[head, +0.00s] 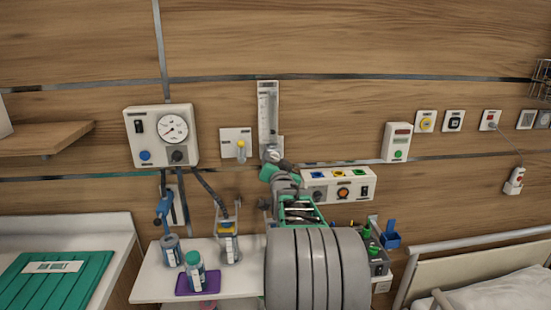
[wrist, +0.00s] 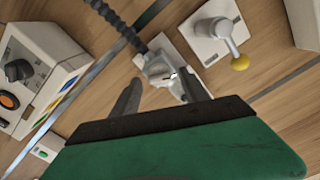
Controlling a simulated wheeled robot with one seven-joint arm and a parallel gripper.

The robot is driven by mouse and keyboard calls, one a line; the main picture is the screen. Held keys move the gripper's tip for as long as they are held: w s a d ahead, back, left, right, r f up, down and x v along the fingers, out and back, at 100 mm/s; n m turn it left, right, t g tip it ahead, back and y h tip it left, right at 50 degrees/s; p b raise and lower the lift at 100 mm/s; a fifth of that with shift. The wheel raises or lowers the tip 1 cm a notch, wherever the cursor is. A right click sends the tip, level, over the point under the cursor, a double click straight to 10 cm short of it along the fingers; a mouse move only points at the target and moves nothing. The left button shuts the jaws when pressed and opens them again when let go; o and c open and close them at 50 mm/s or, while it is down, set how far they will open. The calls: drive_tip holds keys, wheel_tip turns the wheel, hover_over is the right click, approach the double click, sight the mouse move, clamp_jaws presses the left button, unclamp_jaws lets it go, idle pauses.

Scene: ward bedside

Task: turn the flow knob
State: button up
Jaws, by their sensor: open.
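The flowmeter (head: 268,108) is a clear upright tube on a pale back plate on the wood wall. Its silver flow knob (head: 271,155) is at the foot of the tube. In the wrist view the knob (wrist: 172,76) appears between the fingertips, with a metal body behind it. My gripper (head: 281,163) is in front of the flowmeter's lower end, its jaws apart. In the wrist view its two dark fingers (wrist: 158,78) stand either side of the knob; contact cannot be told. My green gripper body hides the lower part of that view.
Left of the flowmeter is a wall plate with a yellow-tipped lever (head: 240,147), close to one finger in the wrist view. A white control box (head: 340,187) is on the right. A gauge unit (head: 161,136) hangs further left. Bottles stand on the shelf (head: 150,284) below.

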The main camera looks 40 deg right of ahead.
drive_tip(key=shift+c, duration=0.3)
clamp_jaws()
idle(0.3)
